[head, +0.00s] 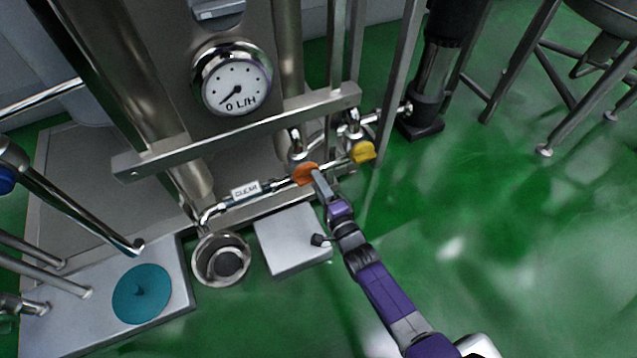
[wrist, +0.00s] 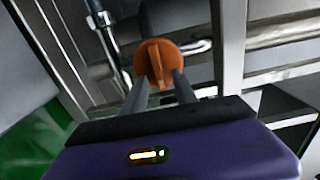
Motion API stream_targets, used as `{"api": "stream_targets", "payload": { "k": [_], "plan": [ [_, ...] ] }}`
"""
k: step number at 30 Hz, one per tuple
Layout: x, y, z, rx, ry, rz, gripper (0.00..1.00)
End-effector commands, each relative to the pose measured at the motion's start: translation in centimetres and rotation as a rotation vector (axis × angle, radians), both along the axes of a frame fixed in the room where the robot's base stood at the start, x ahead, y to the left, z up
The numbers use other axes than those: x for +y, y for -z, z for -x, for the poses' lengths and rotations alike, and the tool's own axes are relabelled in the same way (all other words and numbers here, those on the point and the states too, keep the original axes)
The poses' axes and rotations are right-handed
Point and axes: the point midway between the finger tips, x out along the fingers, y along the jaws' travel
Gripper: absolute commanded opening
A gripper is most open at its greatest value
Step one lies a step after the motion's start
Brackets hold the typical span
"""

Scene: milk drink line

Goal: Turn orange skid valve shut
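The orange skid valve (head: 305,174) sits on the low pipe run at the front of the skid, left of a yellow valve (head: 362,152). In the wrist view the orange valve (wrist: 157,63) is a round knob with a raised grip bar, which points roughly up and down in the picture. My gripper (head: 317,174) is at the orange valve in the head view. In the wrist view my gripper's two fingers (wrist: 160,88) are apart and reach toward the knob's lower part, one on each side of the bar. I cannot tell whether they touch it.
A gauge (head: 232,82) reading near 0 L/H is above. A pipe labelled CLEAN (head: 246,191) runs left of the valve. A steel rail (head: 240,130) crosses above the valves.

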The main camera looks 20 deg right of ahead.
Motion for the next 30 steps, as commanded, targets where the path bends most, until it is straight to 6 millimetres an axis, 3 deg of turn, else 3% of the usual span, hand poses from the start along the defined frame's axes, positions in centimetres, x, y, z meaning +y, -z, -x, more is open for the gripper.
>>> {"api": "stream_targets", "payload": {
  "k": [5, 18, 30],
  "plan": [
    [0.0, -0.1, 0.5, 0.001, 0.000, 0.001, 0.34],
    [0.1, -0.1, 6.9, 0.002, -0.001, 0.000, 0.34],
    [0.0, 0.0, 7.8, 0.000, 0.000, 0.000, 0.34]
  ]
}}
